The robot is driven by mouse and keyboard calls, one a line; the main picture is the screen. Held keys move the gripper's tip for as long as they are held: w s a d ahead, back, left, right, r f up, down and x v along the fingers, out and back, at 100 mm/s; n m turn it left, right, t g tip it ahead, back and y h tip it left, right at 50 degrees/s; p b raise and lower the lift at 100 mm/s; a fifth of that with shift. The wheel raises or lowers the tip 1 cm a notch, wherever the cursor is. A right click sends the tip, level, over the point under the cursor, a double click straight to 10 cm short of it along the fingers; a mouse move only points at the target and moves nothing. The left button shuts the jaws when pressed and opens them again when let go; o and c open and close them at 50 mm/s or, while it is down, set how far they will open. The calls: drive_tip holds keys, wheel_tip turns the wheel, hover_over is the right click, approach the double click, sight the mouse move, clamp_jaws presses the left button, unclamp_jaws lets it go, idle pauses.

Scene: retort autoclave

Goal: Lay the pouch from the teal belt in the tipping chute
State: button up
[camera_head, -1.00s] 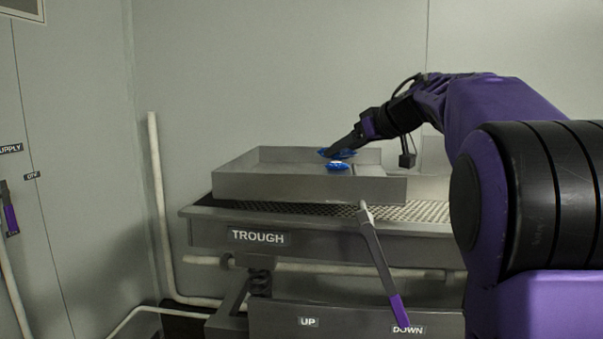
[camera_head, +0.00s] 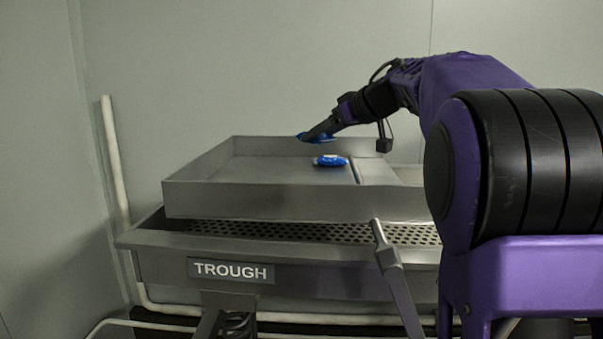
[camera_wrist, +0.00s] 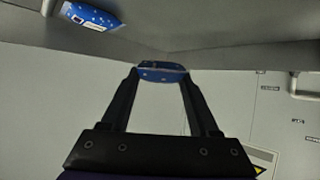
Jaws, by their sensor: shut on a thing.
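A blue pouch (camera_wrist: 162,72) is gripped between the fingertips of my gripper (camera_wrist: 160,78) in the wrist view. In the head view my gripper (camera_head: 308,136) reaches in over the steel tray-like chute (camera_head: 240,199) above the trough, and the held pouch (camera_head: 316,138) shows at its tip, partly hidden by the fingers. A second blue pouch with a white label (camera_head: 330,160) lies on the chute floor, nearer than the held one. It also shows at the top left of the wrist view (camera_wrist: 92,18). The teal belt is not in view.
A perforated trough (camera_head: 290,229) with a "TROUGH" label lies under the chute. A lever (camera_head: 388,262) stands at its front. The chute's left floor is clear. A pale pipe (camera_head: 116,165) runs up the wall.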

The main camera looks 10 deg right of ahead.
wheel_tip(320, 180, down, 8)
drive_tip(key=shift+s+f, duration=0.1)
drive_tip(key=shift+f, duration=0.15)
drive_tip(key=o, duration=1.4)
drive_tip(key=shift+f, duration=0.1)
drive_tip(key=v, duration=1.2)
drive_tip(key=shift+d, duration=0.1)
